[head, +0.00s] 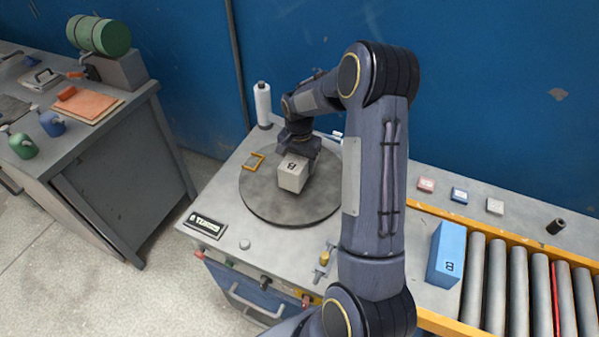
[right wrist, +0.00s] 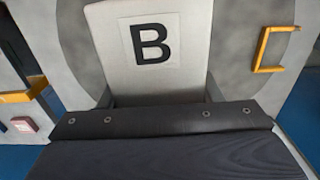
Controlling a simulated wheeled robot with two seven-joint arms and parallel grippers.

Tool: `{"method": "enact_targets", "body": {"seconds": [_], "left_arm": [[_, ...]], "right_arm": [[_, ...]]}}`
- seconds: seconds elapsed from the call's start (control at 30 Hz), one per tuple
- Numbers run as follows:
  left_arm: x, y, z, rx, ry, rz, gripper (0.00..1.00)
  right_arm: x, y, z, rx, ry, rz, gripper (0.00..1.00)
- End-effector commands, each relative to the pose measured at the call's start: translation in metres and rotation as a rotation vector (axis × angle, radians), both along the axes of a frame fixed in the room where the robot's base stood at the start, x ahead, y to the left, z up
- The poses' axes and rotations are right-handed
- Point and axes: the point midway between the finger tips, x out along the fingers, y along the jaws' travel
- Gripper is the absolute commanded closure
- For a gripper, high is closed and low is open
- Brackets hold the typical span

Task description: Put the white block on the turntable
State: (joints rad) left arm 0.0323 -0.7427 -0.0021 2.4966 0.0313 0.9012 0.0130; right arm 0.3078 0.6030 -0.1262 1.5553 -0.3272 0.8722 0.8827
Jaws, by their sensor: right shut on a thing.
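The white block (head: 291,176), marked with a black B, is at the turntable (head: 262,205), a round grey disc on the grey bench. My right gripper (head: 299,158) reaches over the disc and is shut on the block. In the right wrist view the block (right wrist: 150,75) fills the upper middle, with its B face showing and the dark gripper body below it. The block is over the disc, a little right of its centre; I cannot tell whether its underside touches the surface. My left gripper is not in view.
An orange bracket (head: 254,161) is at the disc's left edge. A white bottle (head: 263,104) stands behind the disc. A blue block (head: 447,254) stands beside the roller conveyor (head: 512,290) at right. Several small blocks line the back. A second bench (head: 110,130) is at left.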

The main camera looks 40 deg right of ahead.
Motion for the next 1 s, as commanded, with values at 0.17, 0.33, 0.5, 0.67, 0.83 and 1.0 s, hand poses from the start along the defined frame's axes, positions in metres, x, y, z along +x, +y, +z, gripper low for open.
{"method": "enact_targets", "body": {"seconds": [0.17,0.33,0.5,0.67,0.83,1.0], "left_arm": [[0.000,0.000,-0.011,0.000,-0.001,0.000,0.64],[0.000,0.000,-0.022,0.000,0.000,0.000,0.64],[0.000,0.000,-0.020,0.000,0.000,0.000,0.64],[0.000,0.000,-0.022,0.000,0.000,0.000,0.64],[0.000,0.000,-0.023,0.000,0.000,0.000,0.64],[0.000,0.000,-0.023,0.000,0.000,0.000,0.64]], "right_arm": [[0.006,-0.006,-0.020,0.000,0.000,0.000,0.85],[0.006,-0.005,-0.039,0.000,-0.001,0.000,0.85],[0.006,-0.005,-0.038,-0.001,-0.003,0.000,0.85],[0.006,-0.005,-0.040,-0.001,-0.003,0.000,0.85],[0.006,-0.005,-0.042,0.000,0.000,0.000,0.29],[0.006,-0.005,-0.042,0.000,0.000,0.000,0.20]]}}
